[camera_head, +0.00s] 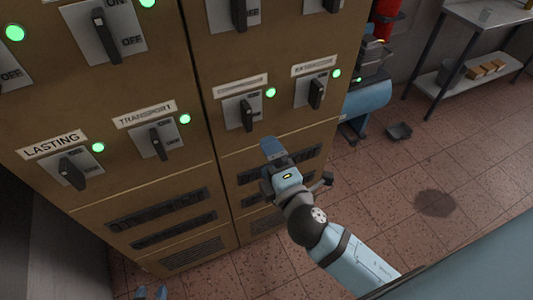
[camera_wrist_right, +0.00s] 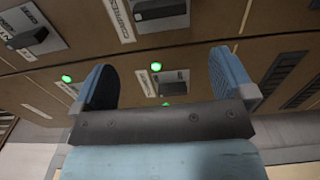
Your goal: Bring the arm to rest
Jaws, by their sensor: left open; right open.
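My right arm comes in from the lower right in the head view. Its gripper (camera_head: 270,148) is in front of the cabinet (camera_head: 222,175), below the lower row of switches. The right wrist view shows this gripper (camera_wrist_right: 165,78) open, with two blue fingers wide apart and nothing between them. Cabinet switches show beyond the fingers. Only the blue fingertips of my left gripper (camera_head: 151,293) show at the bottom left edge of the head view, apart and empty; the rest is out of frame.
The cabinet carries rotary switches, among them LASTING (camera_head: 74,168) and TRANSPORT (camera_head: 158,143), with lit green lamps. A metal shelf table (camera_head: 480,15) stands at the back right. A dark tray (camera_head: 399,131) lies on the tiled floor (camera_head: 400,200), which is mostly clear.

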